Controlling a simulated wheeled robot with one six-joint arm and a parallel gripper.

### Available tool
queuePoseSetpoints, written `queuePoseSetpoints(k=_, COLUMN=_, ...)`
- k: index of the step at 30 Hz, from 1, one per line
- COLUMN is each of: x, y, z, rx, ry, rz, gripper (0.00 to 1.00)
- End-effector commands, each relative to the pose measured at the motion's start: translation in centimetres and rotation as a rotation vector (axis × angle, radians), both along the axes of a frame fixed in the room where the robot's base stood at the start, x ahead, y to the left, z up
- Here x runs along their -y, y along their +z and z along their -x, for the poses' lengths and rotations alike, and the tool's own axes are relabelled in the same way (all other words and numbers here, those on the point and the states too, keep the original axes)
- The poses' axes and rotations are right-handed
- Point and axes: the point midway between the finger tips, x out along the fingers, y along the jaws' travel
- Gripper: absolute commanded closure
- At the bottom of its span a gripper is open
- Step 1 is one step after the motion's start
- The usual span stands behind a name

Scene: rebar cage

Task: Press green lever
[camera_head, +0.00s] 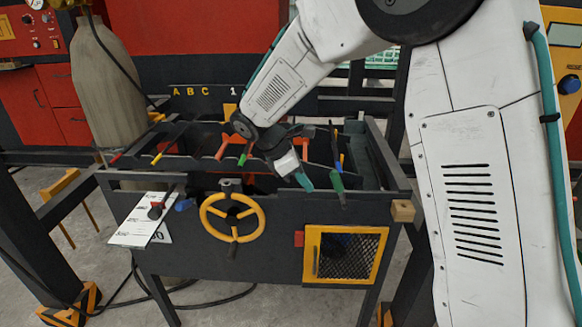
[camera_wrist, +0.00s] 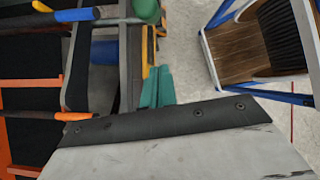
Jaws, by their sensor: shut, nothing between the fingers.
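A lever with a green handle (camera_head: 337,183) stands at the front right of the dark machine frame. A rounded green end (camera_wrist: 146,10) shows at the top of the wrist view, just beyond my fingertips. A second, smaller green handle (camera_head: 243,157) is farther left, beside a red one. My gripper (camera_head: 304,181) has teal fingers, which also show in the wrist view (camera_wrist: 157,88). They are shut and empty, just left of the front right green handle in the head view. I cannot tell whether they touch it.
Other levers have red (camera_head: 221,150), yellow (camera_head: 157,158) and blue (camera_wrist: 72,14) handles. A yellow handwheel (camera_head: 232,217) and a yellow-framed mesh door (camera_head: 344,254) are on the machine's front. A grey cylinder (camera_head: 105,85) stands at the left. My arm hides part of the right side.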

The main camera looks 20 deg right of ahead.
Motion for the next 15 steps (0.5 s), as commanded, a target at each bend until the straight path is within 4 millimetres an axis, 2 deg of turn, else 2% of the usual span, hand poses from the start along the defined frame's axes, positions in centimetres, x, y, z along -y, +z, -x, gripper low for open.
queuePoseSetpoints(k=1, x=0.6, y=-0.9, z=0.2, rx=-0.003, ry=-0.001, rz=0.001, gripper=1.00)
queuePoseSetpoints(k=7, x=3.3, y=0.3, z=0.4, rx=0.002, ry=-0.003, rz=-0.001, gripper=1.00)
queuePoseSetpoints(k=15, x=4.2, y=0.7, z=0.5, rx=0.000, ry=0.001, rz=0.000, gripper=1.00)
